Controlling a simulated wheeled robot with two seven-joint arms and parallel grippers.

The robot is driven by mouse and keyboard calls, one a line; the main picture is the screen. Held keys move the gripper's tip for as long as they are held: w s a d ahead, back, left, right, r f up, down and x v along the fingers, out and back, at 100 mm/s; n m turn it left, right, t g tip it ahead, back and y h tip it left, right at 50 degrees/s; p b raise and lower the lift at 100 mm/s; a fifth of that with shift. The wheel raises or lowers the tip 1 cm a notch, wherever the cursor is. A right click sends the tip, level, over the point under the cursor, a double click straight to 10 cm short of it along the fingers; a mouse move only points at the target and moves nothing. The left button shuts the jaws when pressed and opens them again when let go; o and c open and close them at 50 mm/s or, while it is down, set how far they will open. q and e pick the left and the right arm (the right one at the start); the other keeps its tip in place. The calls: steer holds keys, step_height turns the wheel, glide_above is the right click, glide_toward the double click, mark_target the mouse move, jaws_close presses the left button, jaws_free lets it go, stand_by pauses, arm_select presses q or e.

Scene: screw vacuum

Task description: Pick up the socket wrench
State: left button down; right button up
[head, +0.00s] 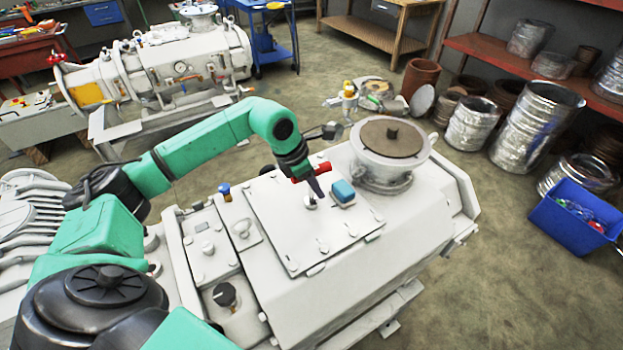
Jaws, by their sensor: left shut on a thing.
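My left arm reaches in from the left over the pale grey vacuum machine (340,255). Its dark left gripper (316,187) points down above the flat cover plate (285,228). A red bar (312,173), which looks like the handle of the socket wrench, lies across the gripper. The gripper is shut on it. The wrench's other parts are small or hidden by the gripper, so its socket end cannot be made out. My right gripper is not in view.
A small blue block (343,190) sits on the plate just right of the gripper. A round flanged port (390,145) rises behind it. A blue crate (577,220) stands on the floor at right. The floor at lower right is clear.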

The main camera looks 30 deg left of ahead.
arm_select(q)
steer(key=shift+r, duration=0.1)
steer(key=shift+r, duration=0.3)
step_height(320, 180, up, 19)
steer(key=b, duration=0.1)
steer(key=shift+b, duration=0.4)
steer(key=shift+r, duration=0.1)
